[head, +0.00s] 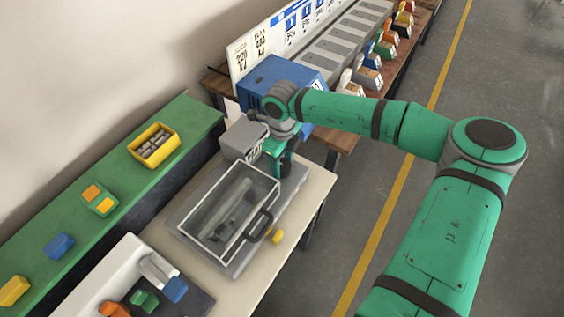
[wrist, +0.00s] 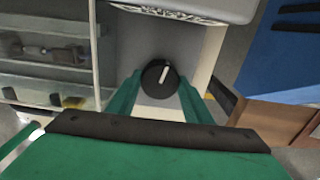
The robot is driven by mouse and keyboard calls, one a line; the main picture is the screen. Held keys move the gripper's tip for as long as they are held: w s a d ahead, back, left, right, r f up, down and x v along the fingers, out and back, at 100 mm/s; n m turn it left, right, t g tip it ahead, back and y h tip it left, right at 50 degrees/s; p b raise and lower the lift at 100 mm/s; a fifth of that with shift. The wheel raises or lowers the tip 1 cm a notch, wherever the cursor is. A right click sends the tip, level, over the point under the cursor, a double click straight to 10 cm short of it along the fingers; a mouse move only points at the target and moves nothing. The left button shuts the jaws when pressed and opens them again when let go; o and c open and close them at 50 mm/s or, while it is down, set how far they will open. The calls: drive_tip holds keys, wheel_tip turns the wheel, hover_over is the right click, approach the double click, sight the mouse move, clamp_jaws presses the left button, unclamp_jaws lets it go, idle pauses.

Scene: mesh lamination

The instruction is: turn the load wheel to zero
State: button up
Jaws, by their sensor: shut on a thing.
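The load wheel (wrist: 153,88) is a round black knob with a white pointer line, in the middle of the wrist view. The line points up and slightly right. My gripper (wrist: 158,92) has its green fingers on both sides of the wheel and is shut on it. In the head view my gripper (head: 277,150) is at the back right of the grey machine, beside its grey head block (head: 243,140).
A clear-lidded chamber (head: 228,205) with a dark handle is in front of the gripper. A blue box (head: 268,82) stands close behind. A small yellow piece (head: 278,237) lies on the table (head: 316,190). A green shelf (head: 100,160) runs along the left. The floor at right is open.

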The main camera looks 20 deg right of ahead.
drive_tip(key=shift+a+n, duration=0.1)
drive_tip(key=shift+n, duration=1.1)
drive_tip(key=o, duration=1.1)
drive_tip(key=shift+c, duration=0.2)
drive_tip(key=shift+r, duration=0.1)
wheel_tip(320, 180, up, 11)
drive_tip(key=shift+f, duration=0.2)
drive_tip(key=shift+a, duration=0.1)
